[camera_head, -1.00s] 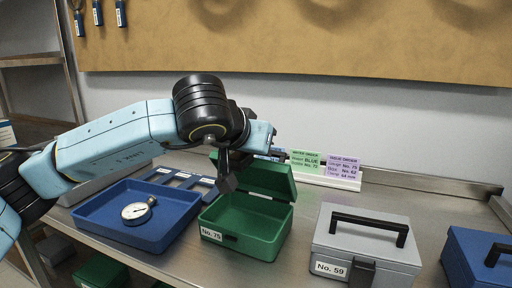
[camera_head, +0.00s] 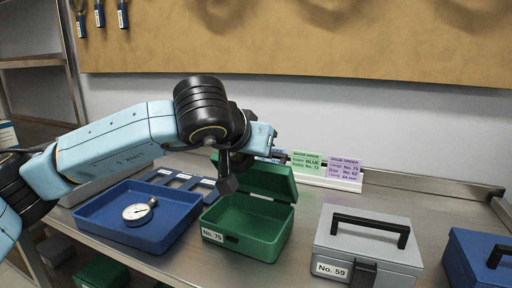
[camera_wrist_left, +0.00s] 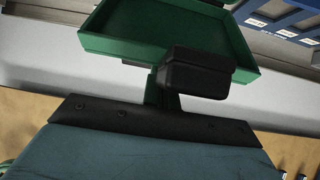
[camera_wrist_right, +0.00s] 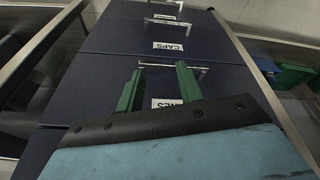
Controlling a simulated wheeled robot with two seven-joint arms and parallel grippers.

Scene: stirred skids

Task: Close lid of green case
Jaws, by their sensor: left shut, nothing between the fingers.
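The green case (camera_head: 245,228), labelled No. 75, stands on the bench between a blue tray and a grey case. Its lid (camera_head: 268,180) stands raised at the back, and the inside looks empty. My left arm reaches in from the left above the case. My left gripper (camera_head: 228,184) is shut and points down, overlapping the left edge of the lid in the head view. In the left wrist view its dark fingers (camera_wrist_left: 195,72) lie across the rim of a green part of the case (camera_wrist_left: 125,44); I cannot tell whether they touch. My right gripper (camera_wrist_right: 160,88) is open, away from the bench.
The blue tray (camera_head: 100,221) holds a round gauge (camera_head: 137,212). The grey case (camera_head: 365,236), No. 59, and a blue case (camera_head: 478,255) stand to the right, both closed. Order cards (camera_head: 325,165) stand behind. Dark drawers (camera_wrist_right: 115,75) with metal handles face my right gripper.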

